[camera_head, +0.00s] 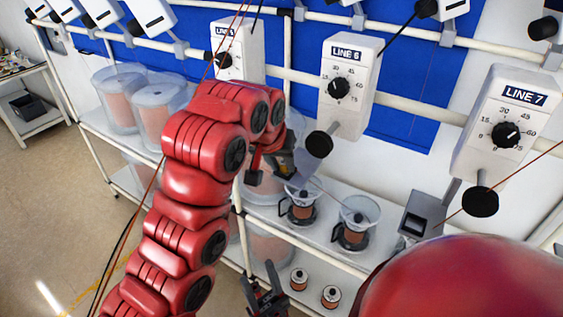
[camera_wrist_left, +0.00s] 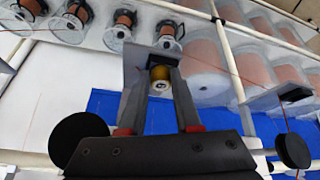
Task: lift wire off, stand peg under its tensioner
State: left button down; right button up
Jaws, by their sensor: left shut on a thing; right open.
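My left gripper (camera_head: 291,172) is just below the LINE 6 tensioner (camera_head: 345,92), a white box with a dial and a black round knob. In the left wrist view its fingers (camera_wrist_left: 160,80) are shut on a small brass-coloured piece (camera_wrist_left: 160,73), which may be the peg. The piece is seen end-on against a dark grey plate (camera_wrist_left: 139,60); contact is unclear. A thin red wire (camera_wrist_left: 222,62) crosses the left wrist view. My right gripper (camera_head: 265,297) is open low at the bottom centre, with nothing seen between its fingers.
The LINE 7 tensioner (camera_head: 508,123) is at right, with a grey bracket (camera_head: 420,213) below. Two spools in clear bowls (camera_head: 355,226) stand on the white shelf. Two bare spools (camera_head: 331,296) are lower. Large clear tubs (camera_head: 119,98) stand left. Open floor (camera_head: 60,190) lies at left.

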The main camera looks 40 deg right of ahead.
pick_arm(q)
jog(key=shift+f, duration=0.15)
jog(key=c, duration=0.5)
grip_release()
